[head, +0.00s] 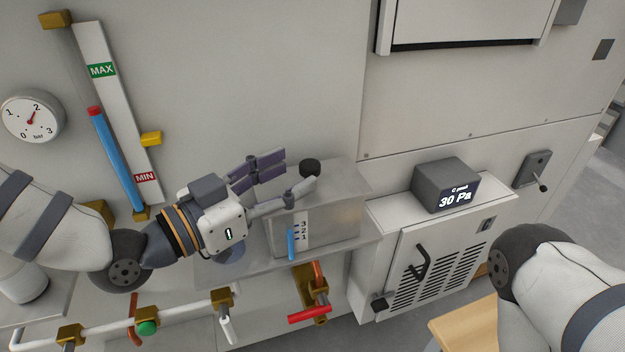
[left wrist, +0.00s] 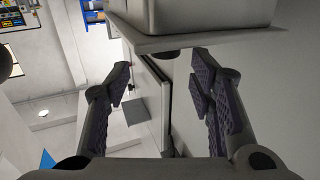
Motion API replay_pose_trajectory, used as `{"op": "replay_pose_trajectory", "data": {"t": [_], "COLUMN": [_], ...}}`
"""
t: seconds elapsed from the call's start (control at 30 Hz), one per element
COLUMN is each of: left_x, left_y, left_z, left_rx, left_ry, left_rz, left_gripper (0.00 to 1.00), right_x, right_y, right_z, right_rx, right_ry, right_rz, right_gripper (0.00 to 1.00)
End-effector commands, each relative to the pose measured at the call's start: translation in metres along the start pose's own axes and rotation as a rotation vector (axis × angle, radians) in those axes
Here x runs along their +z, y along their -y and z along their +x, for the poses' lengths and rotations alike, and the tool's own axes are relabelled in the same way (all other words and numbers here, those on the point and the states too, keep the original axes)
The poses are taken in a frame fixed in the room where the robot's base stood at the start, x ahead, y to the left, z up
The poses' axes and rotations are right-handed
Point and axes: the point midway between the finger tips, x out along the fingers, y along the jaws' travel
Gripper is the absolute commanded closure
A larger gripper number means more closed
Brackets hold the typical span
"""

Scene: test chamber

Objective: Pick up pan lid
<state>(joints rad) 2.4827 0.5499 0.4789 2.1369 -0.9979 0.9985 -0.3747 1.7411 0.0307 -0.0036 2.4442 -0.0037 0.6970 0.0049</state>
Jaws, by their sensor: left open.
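The pan lid (head: 342,179) is a flat grey plate with a round black knob (head: 310,168). It lies on a grey metal pan (head: 335,225) on a narrow shelf. My left gripper (head: 297,172) reaches in from the left with its fingers spread and empty, close to the knob. In the left wrist view, which looks upside down, the lid (left wrist: 205,40) and its dark knob (left wrist: 170,55) lie beyond the open fingertips (left wrist: 160,75). I cannot tell whether the knob is between the fingers. My right arm is at the lower right; its gripper is out of view.
The shelf (head: 225,272) juts from a grey wall panel. Below it are pipes with a red-handled valve (head: 309,314). To the right, a display box (head: 445,186) reading 30 Pa sits on a vented cabinet (head: 440,262). A gauge (head: 33,116) hangs at the left.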

Motion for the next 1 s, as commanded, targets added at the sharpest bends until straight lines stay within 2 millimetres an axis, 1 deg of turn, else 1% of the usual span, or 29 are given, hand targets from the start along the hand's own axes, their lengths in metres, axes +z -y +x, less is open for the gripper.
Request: {"op": "replay_pose_trajectory", "data": {"t": [0.2,0.27,0.37,0.53,0.57,0.6,0.67,0.7,0.73,0.77,1.0], "left_x": [0.007,0.006,0.006,0.006,0.006,0.006,0.006,0.006,0.006,0.006,0.005], "left_y": [0.005,0.005,0.005,0.005,0.005,0.005,0.005,0.005,0.005,0.005,0.005], "left_z": [0.039,0.047,0.053,0.053,0.053,0.053,0.053,0.053,0.053,0.053,0.053], "left_rx": [0.0,0.001,-0.001,-0.001,-0.001,-0.001,-0.001,-0.001,-0.001,-0.001,-0.001], "left_ry": [0.001,0.002,0.002,0.002,0.002,0.002,0.002,0.002,0.002,0.002,0.001], "left_rz": [-0.001,-0.001,-0.003,-0.003,-0.003,-0.003,-0.003,-0.003,-0.003,-0.003,-0.002], "left_gripper": [0.51,0.51,0.51,0.51,0.57,0.67,0.8,0.89,0.96,1.0,1.0], "right_x": [0.0,0.0,0.0,0.0,0.0,0.0,0.0,0.0,0.0,0.0,0.0], "right_y": [0.0,0.0,0.0,0.0,0.0,0.0,0.0,0.0,0.0,0.0,0.0], "right_z": [0.003,0.003,0.003,0.003,0.003,0.003,0.003,0.003,0.003,0.003,0.003], "right_rx": [0.0,0.0,0.001,0.001,0.001,0.001,0.001,0.001,0.001,0.001,0.0], "right_ry": [0.005,0.005,0.005,0.005,0.005,0.005,0.005,0.005,0.005,0.005,0.005], "right_rz": [0.0,0.0,0.0,0.0,0.0,0.0,0.0,0.0,0.0,0.0,0.0], "right_gripper": [0.6,0.6,0.6,0.6,0.6,0.6,0.6,0.6,0.6,0.6,0.6]}}
